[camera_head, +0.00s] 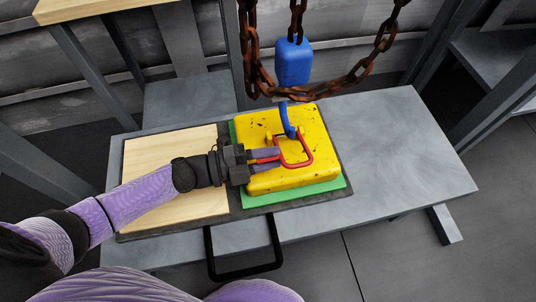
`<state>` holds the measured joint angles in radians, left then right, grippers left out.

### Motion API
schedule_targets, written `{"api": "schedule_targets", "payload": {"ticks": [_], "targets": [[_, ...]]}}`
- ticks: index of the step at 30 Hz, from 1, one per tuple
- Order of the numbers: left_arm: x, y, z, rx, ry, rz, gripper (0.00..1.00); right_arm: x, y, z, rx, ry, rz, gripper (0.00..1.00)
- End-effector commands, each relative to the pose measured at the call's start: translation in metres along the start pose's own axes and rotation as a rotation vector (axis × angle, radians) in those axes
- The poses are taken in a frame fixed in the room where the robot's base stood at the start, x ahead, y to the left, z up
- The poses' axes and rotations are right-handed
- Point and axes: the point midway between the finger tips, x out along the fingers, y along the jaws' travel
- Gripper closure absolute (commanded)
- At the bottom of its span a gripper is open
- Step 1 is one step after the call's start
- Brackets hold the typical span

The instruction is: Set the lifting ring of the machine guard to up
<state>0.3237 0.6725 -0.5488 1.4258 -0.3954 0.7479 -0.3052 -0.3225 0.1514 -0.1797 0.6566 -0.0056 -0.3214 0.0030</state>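The yellow machine guard (322,160) sits on a green mat on the table. Its lifting ring (310,152) is a red loop over the guard's top; its exact tilt is hard to tell. My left gripper (281,160) reaches in from the left over the guard. Its two purple fingers are at the ring's left part, with a red bar showing between them. Whether they press on it I cannot tell. A blue hook (287,120) hangs down at the ring's far side; I cannot tell whether they touch. My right gripper is not in view.
Rusty chains (330,88) and a blue block (293,62) hang just beyond the guard. A wooden board (150,150) lies left of it, under my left arm. A black handle (245,274) sticks out at the table's front. The table's right side (410,150) is clear.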

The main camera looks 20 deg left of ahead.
Motion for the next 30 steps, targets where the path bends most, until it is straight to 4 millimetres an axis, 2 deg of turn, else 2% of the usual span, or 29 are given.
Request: {"api": "schedule_targets", "payload": {"ticks": [1,3,4,30], "targets": [[-0.0002,0.0001,0.0001,0.0,0.0,0.0,0.82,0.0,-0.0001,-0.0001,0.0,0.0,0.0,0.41],[-0.0002,0.0002,0.0001,0.0,0.0,0.0,0.97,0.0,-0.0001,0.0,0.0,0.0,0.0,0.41],[-0.0002,0.0002,0.0001,0.0,0.0,0.0,1.0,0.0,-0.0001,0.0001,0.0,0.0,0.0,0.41],[-0.0005,0.0005,0.0003,0.0,-0.001,0.001,1.0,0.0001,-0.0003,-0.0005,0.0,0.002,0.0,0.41]]}}
